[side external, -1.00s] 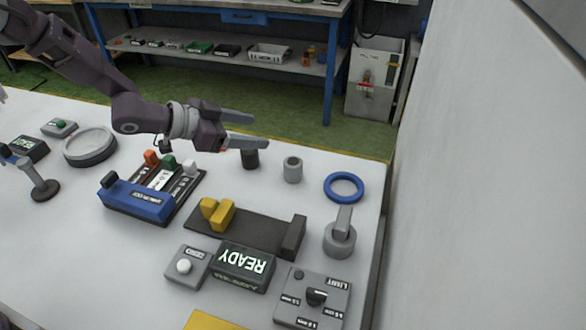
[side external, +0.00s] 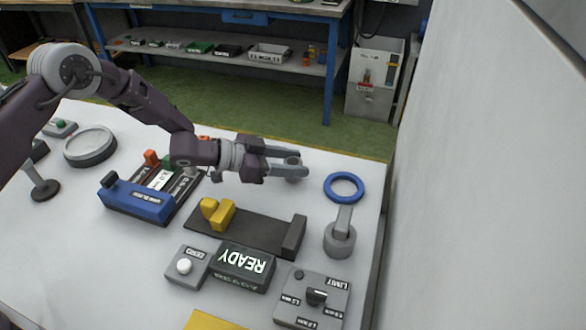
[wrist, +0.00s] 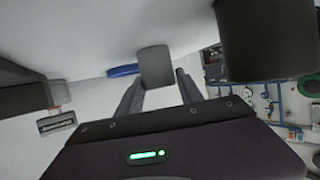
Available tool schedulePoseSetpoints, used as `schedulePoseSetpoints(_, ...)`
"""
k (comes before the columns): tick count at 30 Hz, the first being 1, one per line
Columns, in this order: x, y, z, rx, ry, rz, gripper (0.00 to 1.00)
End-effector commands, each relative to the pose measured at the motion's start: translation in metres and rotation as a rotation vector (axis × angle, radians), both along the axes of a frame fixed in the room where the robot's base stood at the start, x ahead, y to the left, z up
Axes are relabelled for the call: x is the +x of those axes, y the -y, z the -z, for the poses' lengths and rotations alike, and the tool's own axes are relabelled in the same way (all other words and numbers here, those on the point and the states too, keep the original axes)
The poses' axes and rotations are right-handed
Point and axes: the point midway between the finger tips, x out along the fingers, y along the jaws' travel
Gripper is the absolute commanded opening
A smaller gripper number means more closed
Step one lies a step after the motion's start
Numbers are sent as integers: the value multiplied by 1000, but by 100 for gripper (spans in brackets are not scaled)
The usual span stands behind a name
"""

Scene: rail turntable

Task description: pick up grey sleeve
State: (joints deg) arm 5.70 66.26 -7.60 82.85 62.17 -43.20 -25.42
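The grey sleeve (side external: 296,173) stands upright on the white table, partly covered by my fingers in the side view. In the wrist view the grey sleeve (wrist: 156,68) shows as a short grey cylinder in line with the gap between the fingers. My gripper (side external: 297,158) lies low and level over the table, with its fingers reaching to the sleeve. In the wrist view my gripper (wrist: 159,76) is open, one finger on each side of the sleeve's line. Whether a finger touches it I cannot tell.
A blue ring (side external: 344,187) and a grey post with a lever (side external: 340,238) stand right of the sleeve. A dark cylinder (wrist: 266,38) is close by in the wrist view. A dark rail with a yellow block (side external: 217,214) lies nearer the camera.

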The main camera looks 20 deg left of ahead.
Motion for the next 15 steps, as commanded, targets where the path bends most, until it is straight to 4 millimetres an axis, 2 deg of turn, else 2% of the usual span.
schedulePoseSetpoints(1, 0, 0, 0, 0, 0, 0, 32)
schedulePoseSetpoints(6, 0, 0, 0, 0, 0, 0, 0)
schedulePoseSetpoints(15, 0, 0, -3, -1, 2, -1, 0)
